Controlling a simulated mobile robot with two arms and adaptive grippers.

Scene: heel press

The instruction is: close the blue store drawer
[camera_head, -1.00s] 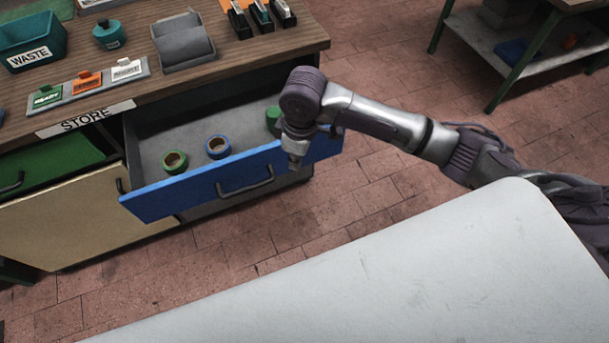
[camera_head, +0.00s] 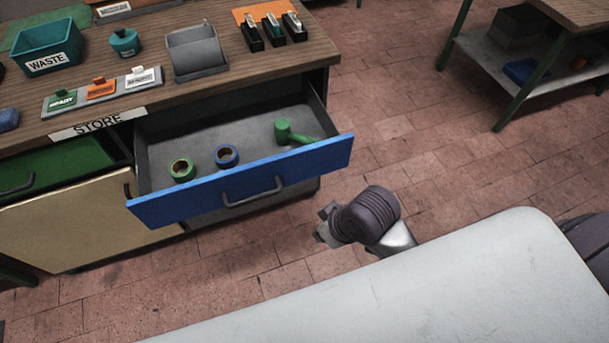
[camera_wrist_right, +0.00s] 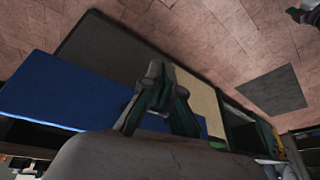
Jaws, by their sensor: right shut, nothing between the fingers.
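The blue store drawer (camera_head: 240,180) stands pulled out from the bench under the STORE label. It has a dark bar handle (camera_head: 253,191) on its front. Inside lie a green tape roll (camera_head: 182,169), a blue tape roll (camera_head: 227,156) and a green mallet-like tool (camera_head: 284,131). My right gripper (camera_head: 325,224) is in front of the drawer's right part, apart from it, above the floor. In the right wrist view the shut, empty fingers (camera_wrist_right: 158,92) show with the blue drawer front (camera_wrist_right: 65,92) beyond them. My left gripper is not in view.
The wooden bench top (camera_head: 190,85) carries a teal WASTE bin (camera_head: 50,45), a grey holder (camera_head: 195,50) and several label tags. A green drawer (camera_head: 45,158) and a beige door (camera_head: 85,217) are left of the blue drawer. A pale surface (camera_head: 430,285) fills the foreground.

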